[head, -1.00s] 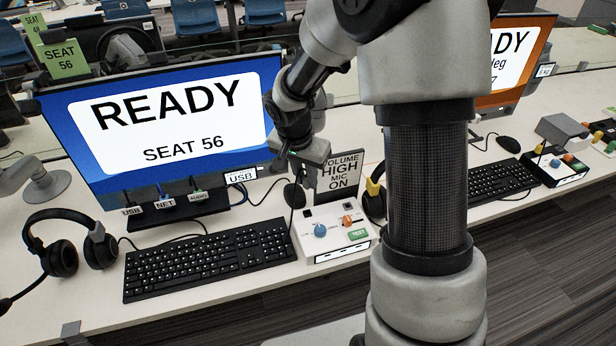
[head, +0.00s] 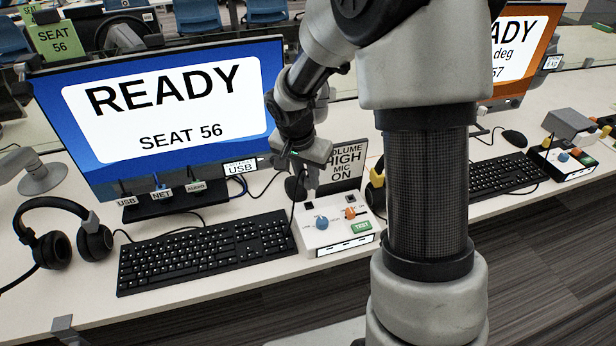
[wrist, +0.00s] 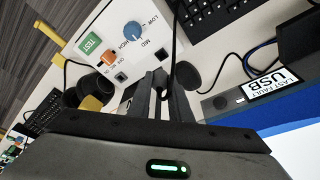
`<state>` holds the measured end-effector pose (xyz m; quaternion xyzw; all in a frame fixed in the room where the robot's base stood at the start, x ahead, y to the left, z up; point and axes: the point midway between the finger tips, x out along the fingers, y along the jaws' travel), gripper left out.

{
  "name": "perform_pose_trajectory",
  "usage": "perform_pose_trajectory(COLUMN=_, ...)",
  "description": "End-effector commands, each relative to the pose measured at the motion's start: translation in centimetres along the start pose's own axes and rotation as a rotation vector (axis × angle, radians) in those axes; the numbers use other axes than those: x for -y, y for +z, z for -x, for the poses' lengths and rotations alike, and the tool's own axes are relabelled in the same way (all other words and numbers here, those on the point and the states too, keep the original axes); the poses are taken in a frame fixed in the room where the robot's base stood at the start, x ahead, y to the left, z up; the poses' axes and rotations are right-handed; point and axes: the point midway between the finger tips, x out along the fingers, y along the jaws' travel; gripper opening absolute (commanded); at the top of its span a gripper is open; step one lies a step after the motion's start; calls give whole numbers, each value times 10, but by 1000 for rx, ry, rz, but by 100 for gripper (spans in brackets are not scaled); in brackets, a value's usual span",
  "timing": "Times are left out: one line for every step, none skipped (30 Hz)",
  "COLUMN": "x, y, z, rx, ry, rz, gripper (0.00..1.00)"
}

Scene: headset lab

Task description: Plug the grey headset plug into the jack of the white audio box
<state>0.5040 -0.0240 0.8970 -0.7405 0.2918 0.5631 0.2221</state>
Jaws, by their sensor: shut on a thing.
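The white audio box (head: 308,242) stands right of the keyboard, with a blue knob, an orange switch and a green TEST button. I cannot tell which is the jack. My gripper (head: 312,182) is above the box's back edge. In the wrist view its fingers (wrist: 162,90) are shut on the grey headset plug (wrist: 160,82), mostly hidden between them. A black cable runs from it. Whether the plug touches the box is unclear.
A black keyboard (head: 205,252) lies left of the box and a headset (head: 48,238) farther left. A READY monitor (head: 165,115) and a VOLUME HIGH sign (head: 347,160) stand behind. A yellow-tagged thing (wrist: 62,48) and dark headset cups (wrist: 90,90) are beside the box.

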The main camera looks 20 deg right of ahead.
Motion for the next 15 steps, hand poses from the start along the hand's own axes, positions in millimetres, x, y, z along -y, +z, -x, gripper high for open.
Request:
perform_pose_trajectory(x=0, y=3, z=-10, rx=0, ry=0, rz=1, gripper=0)
perform_pose_trajectory(x=0, y=4, z=-13, rx=-1, ry=-1, rz=1, gripper=0)
perform_pose_trajectory(x=0, y=5, z=-17, rx=-1, ry=0, rz=1, gripper=0)
perform_pose_trajectory(x=0, y=5, z=-20, rx=-1, ry=0, rz=1, gripper=0)
perform_pose_trajectory(x=0, y=6, z=-23, rx=-1, ry=0, rz=1, gripper=0)
perform_pose_trajectory(x=0, y=7, z=-27, rx=-1, ry=0, rz=1, gripper=0)
perform_pose_trajectory(x=0, y=8, z=-29, rx=-1, ry=0, rz=1, gripper=0)
perform_pose_trajectory(x=0, y=8, z=-32, rx=-1, ry=0, rz=1, gripper=0)
perform_pose_trajectory(x=0, y=9, z=-35, rx=-1, ry=0, rz=1, gripper=0)
perform_pose_trajectory(x=0, y=10, z=-37, rx=-1, ry=0, rz=1, gripper=0)
perform_pose_trajectory(x=0, y=10, z=-38, rx=-1, ry=0, rz=1, gripper=0)
perform_pose_trajectory(x=0, y=11, z=-40, rx=-1, ry=0, rz=1, gripper=0)
perform_pose_trajectory(x=0, y=11, z=-41, rx=-1, ry=0, rz=1, gripper=0)
perform_pose_trajectory(x=0, y=11, z=-42, rx=-1, ry=0, rz=1, gripper=0)
perform_pose_trajectory(x=0, y=12, z=-42, rx=-1, ry=0, rz=1, gripper=0)
